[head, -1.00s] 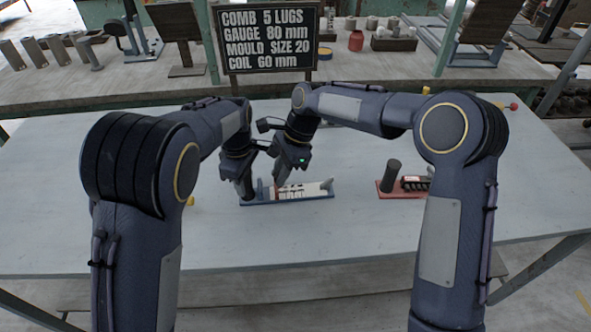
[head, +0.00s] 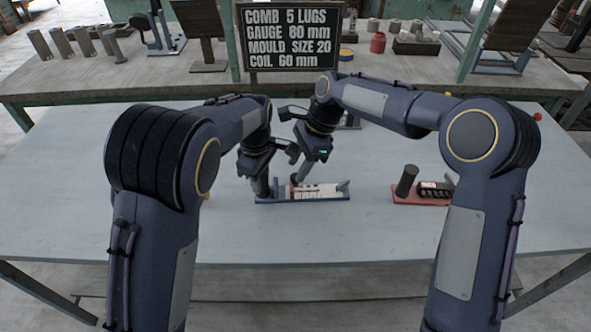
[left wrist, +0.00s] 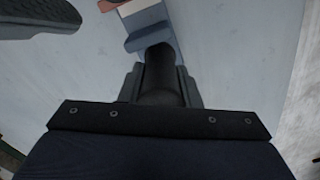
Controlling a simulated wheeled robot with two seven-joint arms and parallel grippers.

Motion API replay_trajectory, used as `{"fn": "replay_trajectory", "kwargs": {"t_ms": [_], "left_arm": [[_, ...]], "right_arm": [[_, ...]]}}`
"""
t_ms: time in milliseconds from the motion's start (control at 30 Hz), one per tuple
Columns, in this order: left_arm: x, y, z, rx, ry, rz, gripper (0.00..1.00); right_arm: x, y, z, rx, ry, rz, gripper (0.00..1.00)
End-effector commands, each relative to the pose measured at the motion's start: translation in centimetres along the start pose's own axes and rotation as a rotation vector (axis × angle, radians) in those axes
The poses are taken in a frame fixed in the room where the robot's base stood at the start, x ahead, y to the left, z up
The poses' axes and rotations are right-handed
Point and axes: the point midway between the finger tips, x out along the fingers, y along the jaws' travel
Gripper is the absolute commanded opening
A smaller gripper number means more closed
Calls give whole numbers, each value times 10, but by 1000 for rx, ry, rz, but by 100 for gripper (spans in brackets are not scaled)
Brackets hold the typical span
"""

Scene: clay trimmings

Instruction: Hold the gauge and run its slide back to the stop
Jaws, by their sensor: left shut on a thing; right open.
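The gauge is a low blue base (head: 318,198) with a white marked scale (head: 318,190) on top, lying on the table. A small red piece (head: 293,187) shows at the scale's left part, partly hidden by my right gripper. A grey upright piece (head: 343,185) stands at the right end. My left gripper (head: 262,188) is shut on the dark round post at the gauge's left end. The post (left wrist: 160,75) shows between its fingers in the left wrist view. My right gripper (head: 299,180) is open, just above the gauge near the red piece; I cannot tell if it touches.
A red base (head: 405,197) with a dark post and a black block stands to the right, partly behind my right arm. A lettered sign (head: 290,38) stands at the back. The table (head: 230,232) is clear in front of the gauge.

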Motion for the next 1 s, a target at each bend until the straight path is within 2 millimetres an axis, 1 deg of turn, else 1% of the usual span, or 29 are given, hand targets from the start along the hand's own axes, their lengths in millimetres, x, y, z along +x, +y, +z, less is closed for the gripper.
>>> {"fn": "replay_trajectory", "kwargs": {"t_ms": [33,200,300,400,500,600,933,967,1000], "left_arm": [[0,0,0,-1,0,1,0],[0,0,0,-1,0,1,0],[0,0,0,-1,0,1,0],[0,0,0,-1,0,1,0],[0,0,0,-1,0,1,0],[0,0,0,-1,0,2,0],[-1,0,0,-1,0,2,0],[-1,0,0,-1,0,2,33],[-1,0,0,-1,0,2,38]], "right_arm": [[-13,-1,0,0,0,-7,43],[-50,-1,0,-1,1,-6,43],[-68,-1,1,-2,0,-5,43],[-82,-1,1,-2,-1,-3,43],[-90,0,0,-1,-1,-1,43],[-94,0,0,-1,-1,0,43],[-94,0,0,-1,0,0,43],[-94,0,0,-1,0,0,43],[-94,0,0,-1,0,0,43]]}}
